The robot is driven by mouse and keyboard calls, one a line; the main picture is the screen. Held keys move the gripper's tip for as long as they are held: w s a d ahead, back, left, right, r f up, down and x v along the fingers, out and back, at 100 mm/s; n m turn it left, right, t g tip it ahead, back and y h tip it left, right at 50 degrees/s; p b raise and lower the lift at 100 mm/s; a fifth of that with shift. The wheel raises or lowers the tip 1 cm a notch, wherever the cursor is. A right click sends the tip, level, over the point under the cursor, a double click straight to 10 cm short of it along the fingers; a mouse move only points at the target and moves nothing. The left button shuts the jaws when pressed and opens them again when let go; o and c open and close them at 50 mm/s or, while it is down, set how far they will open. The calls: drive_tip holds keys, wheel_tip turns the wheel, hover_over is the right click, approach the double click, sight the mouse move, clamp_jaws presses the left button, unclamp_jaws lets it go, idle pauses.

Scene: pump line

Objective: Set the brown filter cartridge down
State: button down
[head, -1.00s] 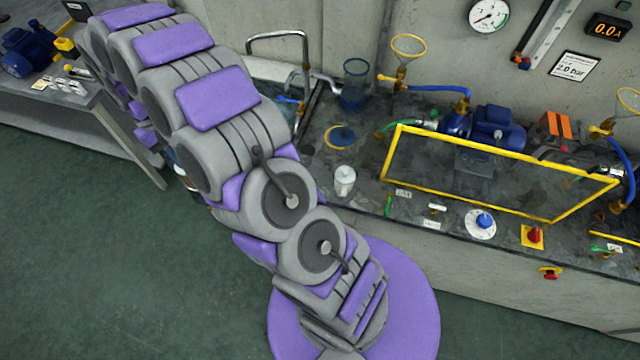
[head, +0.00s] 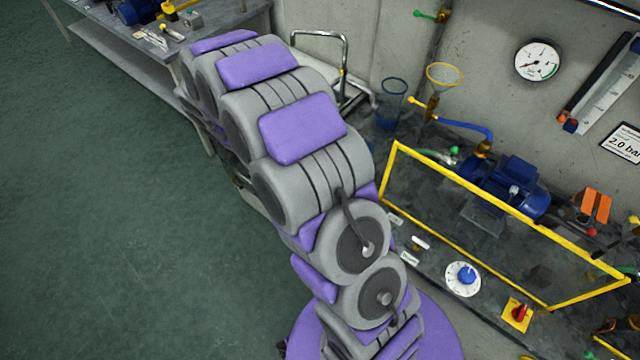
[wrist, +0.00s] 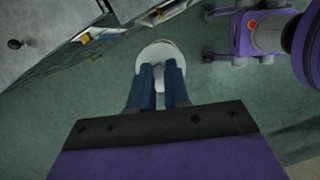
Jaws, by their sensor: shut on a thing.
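My gripper (wrist: 160,82) shows in the wrist view, its two dark blue fingers shut on a pale, narrow part. Beyond the fingertips is a wide white round end (wrist: 158,50), which I take for the end of the filter cartridge. Its brown side does not show from here. The green floor lies behind it, and it seems to hang clear of any surface. In the head view my arm hides my gripper and the held thing.
The pump bench holds a yellow frame (head: 461,178), a blue pump (head: 513,187) and a blue beaker (head: 391,103). A grey side bench (head: 160,55) with small parts stands upper left. Green floor (head: 110,210) is open at left.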

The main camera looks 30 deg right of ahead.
drive_tip(key=n, duration=0.1)
drive_tip(key=f+n, duration=0.1)
drive_tip(key=n, duration=0.1)
drive_tip(key=a+n+t, duration=0.1)
drive_tip(key=shift+s+f+n, duration=0.25)
drive_tip(key=shift+s+n, duration=0.05)
drive_tip(key=shift+f+n+t+y+b, duration=0.2)
drive_tip(key=shift+n+t+y+b, duration=0.15)
drive_tip(key=shift+n, duration=0.45)
drive_tip(key=shift+d+f+n, duration=0.2)
drive_tip(key=shift+d+n, duration=0.3)
drive_tip(key=shift+n, duration=0.2)
drive_tip(key=w+d+f+b, duration=0.1)
drive_tip(key=d+f+b, duration=0.1)
drive_tip(key=d, duration=0.5)
drive_tip(key=w+d+f+b, duration=0.2)
drive_tip(key=d+f+b, duration=0.1)
drive_tip(key=d, duration=0.5)
drive_tip(key=c, duration=1.2)
unclamp_jaws()
drive_tip(key=shift+d, duration=0.2)
drive_tip(key=shift+o, duration=0.5)
drive_tip(key=shift+a, duration=0.1)
